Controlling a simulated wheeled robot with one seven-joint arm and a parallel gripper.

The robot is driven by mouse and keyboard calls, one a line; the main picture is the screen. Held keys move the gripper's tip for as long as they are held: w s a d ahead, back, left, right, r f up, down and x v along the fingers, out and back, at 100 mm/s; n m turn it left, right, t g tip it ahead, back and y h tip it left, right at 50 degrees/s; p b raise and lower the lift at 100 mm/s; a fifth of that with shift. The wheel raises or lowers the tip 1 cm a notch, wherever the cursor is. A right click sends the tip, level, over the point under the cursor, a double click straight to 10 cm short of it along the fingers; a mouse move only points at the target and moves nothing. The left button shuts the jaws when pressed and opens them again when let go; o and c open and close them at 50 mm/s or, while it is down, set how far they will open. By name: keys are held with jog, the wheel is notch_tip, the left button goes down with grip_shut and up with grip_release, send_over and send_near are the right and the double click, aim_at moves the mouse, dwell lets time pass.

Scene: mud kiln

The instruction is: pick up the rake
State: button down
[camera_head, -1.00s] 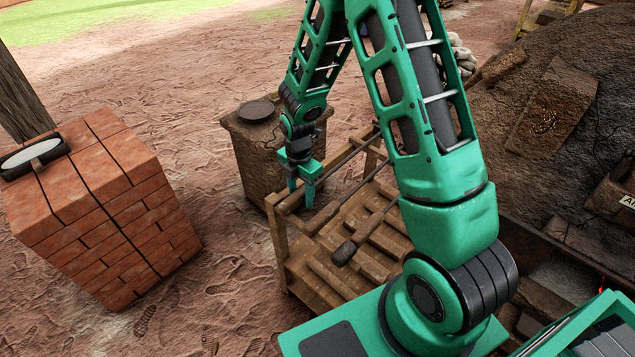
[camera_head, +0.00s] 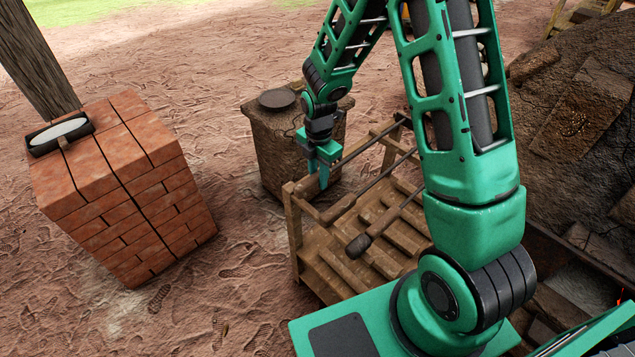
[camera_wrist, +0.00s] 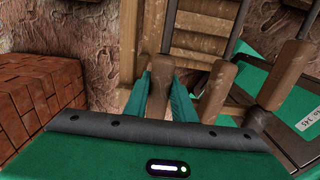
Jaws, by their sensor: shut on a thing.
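My gripper (camera_head: 320,178) is at the left end of a wooden rack (camera_head: 322,285), pointing down at the tools lying across it. In the wrist view its green fingers (camera_wrist: 161,98) are closed around a wooden handle (camera_wrist: 155,38), which I take as the rake's. The rake's head cannot be made out. Two more tool handles lie to the right in the wrist view, a nearer one (camera_wrist: 216,92) and a farther one (camera_wrist: 288,74), each with a dark shaft. My arm hides part of the rack in the head view.
A brick stack (camera_head: 130,200) with a small dark-framed object (camera_head: 58,133) on top stands left. A brown block (camera_head: 280,150) bearing a dark round plate (camera_head: 277,99) stands behind the gripper. A dark mud mound (camera_head: 575,130) rises at right. Open ground lies between stack and rack.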

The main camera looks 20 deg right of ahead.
jog(key=s+a+r, duration=0.6)
jog(key=a+r, duration=0.2)
jog(key=a, duration=0.1)
jog(key=shift+s+a, duration=0.3)
jog(key=shift+s, duration=0.05)
jog(key=c, duration=2.2)
grip_release()
grip_shut()
jog(key=shift+r, duration=0.1)
jog(key=shift+r, duration=2.4)
